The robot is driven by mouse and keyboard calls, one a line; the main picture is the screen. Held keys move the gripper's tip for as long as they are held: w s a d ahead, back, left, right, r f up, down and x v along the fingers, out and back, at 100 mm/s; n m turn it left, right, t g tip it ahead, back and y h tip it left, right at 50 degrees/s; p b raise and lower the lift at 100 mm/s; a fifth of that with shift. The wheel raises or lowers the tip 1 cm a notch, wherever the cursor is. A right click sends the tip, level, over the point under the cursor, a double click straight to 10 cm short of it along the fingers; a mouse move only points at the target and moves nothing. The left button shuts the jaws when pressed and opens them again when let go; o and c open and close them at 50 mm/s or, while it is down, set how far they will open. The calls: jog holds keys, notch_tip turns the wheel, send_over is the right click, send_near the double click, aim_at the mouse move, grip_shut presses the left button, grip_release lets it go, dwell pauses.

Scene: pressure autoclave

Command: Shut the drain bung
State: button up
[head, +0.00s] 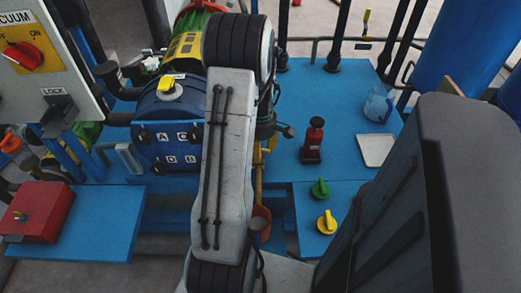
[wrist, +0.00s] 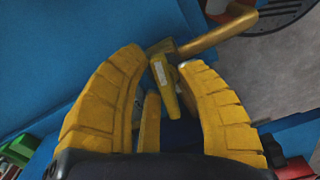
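In the wrist view a small yellow lever-like piece (wrist: 166,84) with a pale label sits at the end of a brass pipe (wrist: 220,35). It looks like the drain bung's handle, but I cannot tell for certain. My gripper (wrist: 164,62) has its two curved yellow fingers apart, one on each side of this piece. The right finger is very close to it; I cannot tell whether they touch. A gap shows on the left finger's side. In the head view my arm hides the gripper and the piece; part of a brass-coloured pipe (head: 258,185) shows beside the arm.
A blue vessel (head: 160,130) with a yellow knob stands left of my arm. Right of it, a red bottle-like item (head: 314,140), a green knob (head: 320,188) and a yellow knob (head: 326,222) sit on the blue bench. A red box (head: 35,210) is at left.

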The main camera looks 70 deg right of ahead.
dwell(0.3)
grip_shut()
jog(key=shift+m, duration=0.3)
jog(key=m, duration=0.4)
jog(key=shift+a+m, duration=0.2)
jog(key=shift+m, duration=0.2)
jog(key=m, duration=0.5)
jog(key=shift+a+b, duration=0.2)
jog(key=shift+b, duration=0.1)
jog(key=m, duration=0.6)
jog(key=shift+w+a+m, duration=0.1)
jog(key=shift+a+m, duration=0.15)
jog(key=shift+m, duration=0.15)
jog(key=m, duration=0.6)
jog(key=shift+w+a, duration=0.1)
jog(key=shift+w, duration=0.1)
jog(key=shift+m, duration=0.3)
